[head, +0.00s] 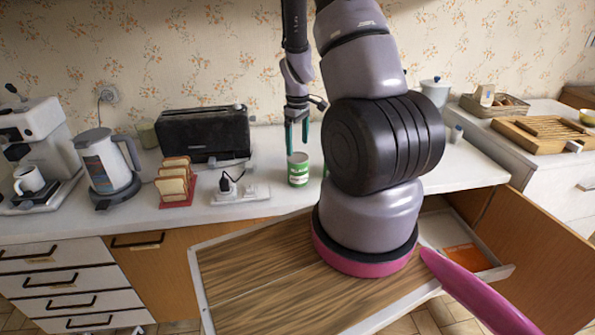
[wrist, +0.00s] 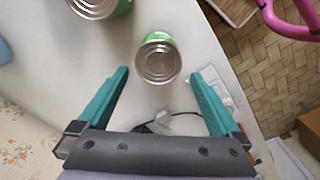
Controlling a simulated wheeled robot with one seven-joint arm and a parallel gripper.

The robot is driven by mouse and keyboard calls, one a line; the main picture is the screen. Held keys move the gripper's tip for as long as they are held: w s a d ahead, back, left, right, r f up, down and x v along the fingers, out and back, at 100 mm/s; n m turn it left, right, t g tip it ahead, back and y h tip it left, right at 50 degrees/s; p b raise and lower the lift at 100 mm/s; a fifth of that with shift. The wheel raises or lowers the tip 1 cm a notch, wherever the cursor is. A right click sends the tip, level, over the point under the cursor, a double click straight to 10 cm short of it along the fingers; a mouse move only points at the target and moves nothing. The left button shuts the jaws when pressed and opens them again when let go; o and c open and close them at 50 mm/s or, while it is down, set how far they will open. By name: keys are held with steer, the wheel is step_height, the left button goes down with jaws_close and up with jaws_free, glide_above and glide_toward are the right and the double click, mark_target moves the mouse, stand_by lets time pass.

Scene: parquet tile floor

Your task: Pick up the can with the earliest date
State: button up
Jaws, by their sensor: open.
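A green and white can (head: 298,172) stands upright on the white counter in the head view. My gripper (head: 297,146) is open above it, fingers pointing down. In the wrist view, a can with a silver lid (wrist: 158,61) lies between and just beyond the tips of my open gripper (wrist: 159,74). A second can with a green side (wrist: 98,5) is partly cut off at the top left of that view. I cannot pick out this second can in the head view, where my arm covers part of the counter. No date can be read on either can.
A power strip with a black plug (head: 240,190), a toast rack (head: 177,183), a kettle (head: 105,165) and a black toaster (head: 203,134) stand left of the can. A drawer (head: 470,255) and a cabinet door (head: 535,240) stand open at the right.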

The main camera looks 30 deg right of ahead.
mark_target(298, 165)
step_height(298, 165, down, 10)
steer(key=shift+w+d, duration=0.1)
jaws_close()
steer(key=shift+r, duration=0.1)
stand_by(0.4)
steer(key=shift+r, duration=0.1)
step_height(298, 165, up, 10)
steer(key=shift+f, duration=0.15)
stand_by(0.3)
stand_by(0.5)
